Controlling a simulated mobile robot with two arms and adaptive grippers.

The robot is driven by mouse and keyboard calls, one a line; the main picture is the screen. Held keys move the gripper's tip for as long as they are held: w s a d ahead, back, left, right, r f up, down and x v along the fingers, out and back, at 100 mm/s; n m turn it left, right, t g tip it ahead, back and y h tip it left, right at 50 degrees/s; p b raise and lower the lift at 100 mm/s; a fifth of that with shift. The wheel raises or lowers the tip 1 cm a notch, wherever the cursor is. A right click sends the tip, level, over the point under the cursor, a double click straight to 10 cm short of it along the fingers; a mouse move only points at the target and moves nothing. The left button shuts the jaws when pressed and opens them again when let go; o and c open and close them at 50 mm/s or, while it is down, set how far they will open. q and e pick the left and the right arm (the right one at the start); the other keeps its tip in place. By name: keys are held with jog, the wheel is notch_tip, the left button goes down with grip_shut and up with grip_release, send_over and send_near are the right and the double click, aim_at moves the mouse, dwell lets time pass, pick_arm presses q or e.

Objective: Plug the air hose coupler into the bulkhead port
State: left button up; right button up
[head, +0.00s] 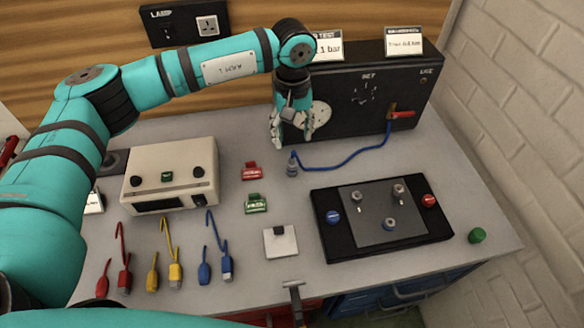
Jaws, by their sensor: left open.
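The air hose coupler (292,166) is a small grey fitting standing on the bench at the end of a blue hose (345,161). The hose runs right to a red-handled valve (400,114) on the black panel's front. My left gripper (292,140) points down with its fingers spread, just above and behind the coupler in the picture; nothing shows between its fingers. A black tray (328,246) with a grey plate (372,215) carries several small metal fittings. I cannot tell for sure which one is the bulkhead port. My right gripper is not in view.
The black panel (360,75) stands behind the gripper. A cream instrument box (168,172), red and green clips (256,203), and several coloured leads lie to the left. A small white plate (281,241) and a green knob (477,235) sit near the front. Bare bench separates coupler and tray.

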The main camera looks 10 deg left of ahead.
aim_at(292, 157)
pick_arm(q)
jog(key=shift+f+b, duration=0.35)
jog(key=shift+f, duration=0.55)
jog(key=shift+w+f, duration=0.15)
jog(key=shift+f, duration=0.15)
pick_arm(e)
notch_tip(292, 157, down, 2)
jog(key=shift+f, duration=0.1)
pick_arm(q)
jog(key=shift+r, duration=0.1)
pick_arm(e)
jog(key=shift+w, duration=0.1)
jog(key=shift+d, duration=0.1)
pick_arm(q)
jog(key=shift+f+b, duration=0.45)
jog(key=shift+f, duration=0.2)
notch_tip(292, 157, down, 7)
jog(key=b, duration=0.4)
jog(key=shift+f+b, duration=0.45)
jog(key=shift+b, duration=0.25)
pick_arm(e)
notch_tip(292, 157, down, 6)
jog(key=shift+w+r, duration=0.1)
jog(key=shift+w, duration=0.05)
